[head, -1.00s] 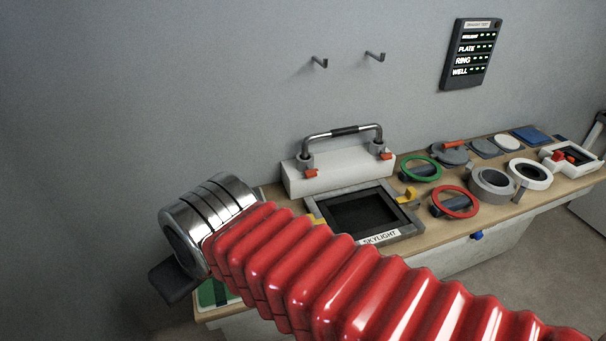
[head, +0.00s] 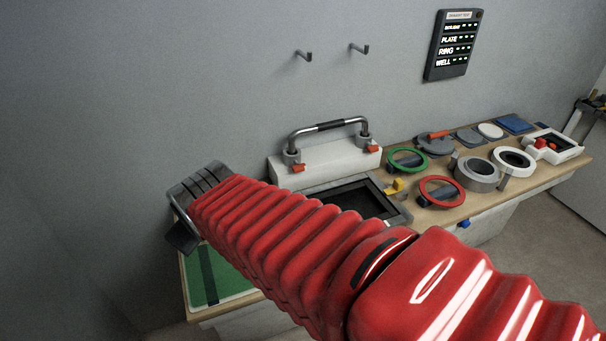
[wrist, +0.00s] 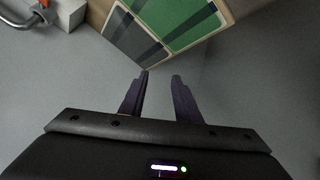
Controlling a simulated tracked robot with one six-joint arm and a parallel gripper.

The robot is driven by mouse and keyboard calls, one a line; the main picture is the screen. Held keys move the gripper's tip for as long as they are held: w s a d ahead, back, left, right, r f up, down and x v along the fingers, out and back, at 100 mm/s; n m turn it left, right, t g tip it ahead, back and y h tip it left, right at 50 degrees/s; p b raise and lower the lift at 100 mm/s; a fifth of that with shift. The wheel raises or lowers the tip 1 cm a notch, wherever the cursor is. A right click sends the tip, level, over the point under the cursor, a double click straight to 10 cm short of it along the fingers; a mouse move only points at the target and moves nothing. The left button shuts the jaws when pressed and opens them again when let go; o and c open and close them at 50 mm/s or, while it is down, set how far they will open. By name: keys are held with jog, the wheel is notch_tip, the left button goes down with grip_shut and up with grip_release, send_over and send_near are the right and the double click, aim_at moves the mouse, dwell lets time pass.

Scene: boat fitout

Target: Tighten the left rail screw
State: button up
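I cannot make out the screws themselves. In the wrist view part of the rail (wrist: 22,22) shows at the top left. My gripper (wrist: 160,80) shows there with two dark fingers apart and nothing between them.
A green and grey board (head: 207,277) lies at the bench's left end, also in the wrist view (wrist: 180,18). A skylight frame (head: 397,212) is partly behind my arm. Several rings, including a red ring (head: 441,191), fill the right side. Two hooks (head: 359,48) are on the wall.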

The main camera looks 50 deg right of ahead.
jog(key=w+d+f+n+t+h, duration=0.1)
jog(key=w+d+f, duration=0.1)
jog(key=d, duration=0.4)
jog(key=w+d+f+n+h, duration=0.1)
jog(key=w+d+f, duration=0.15)
jog(key=d, duration=0.25)
jog(key=n+t+h, duration=0.4)
jog(key=n+t, duration=0.3)
jog(key=n, duration=0.1)
send_near(301, 171)
jog(key=a+v, duration=0.1)
jog(key=v, duration=0.4)
jog(key=shift+s+d+f+h, duration=0.15)
jog(key=shift+d+f+h, duration=0.05)
jog(key=shift+f+h, duration=0.2)
jog(key=x, duration=1.4)
jog(key=shift+r, duration=0.2)
